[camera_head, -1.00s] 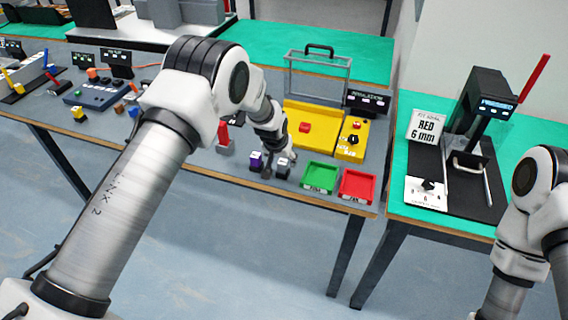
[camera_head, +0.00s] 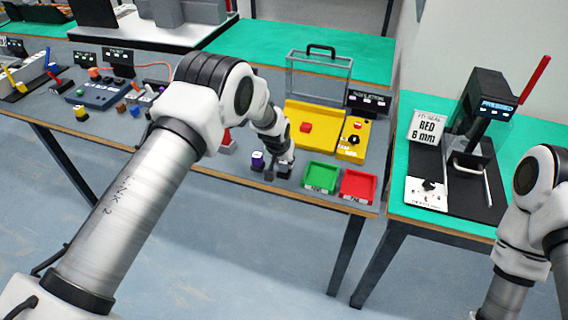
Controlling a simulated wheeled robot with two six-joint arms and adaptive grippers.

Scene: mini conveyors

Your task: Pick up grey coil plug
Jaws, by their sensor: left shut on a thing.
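My left gripper (camera_head: 278,173) is low over the front of the table, just left of the green tray. It is shut on a small dark grey piece, the grey coil plug (camera_head: 285,165), which is mostly hidden by the fingers. A purple plug (camera_head: 257,160) stands upright just left of the gripper in a dark holder. Whether the grey plug still touches its holder or the table is too small to tell. My right arm shows at the right edge, with its gripper out of view.
A green tray (camera_head: 320,190) and a red tray (camera_head: 357,199) lie right of the gripper. Behind them is a yellow station (camera_head: 315,115) with a clear guard and handle. A press (camera_head: 483,120) stands on the right table. My left forearm hides part of the table.

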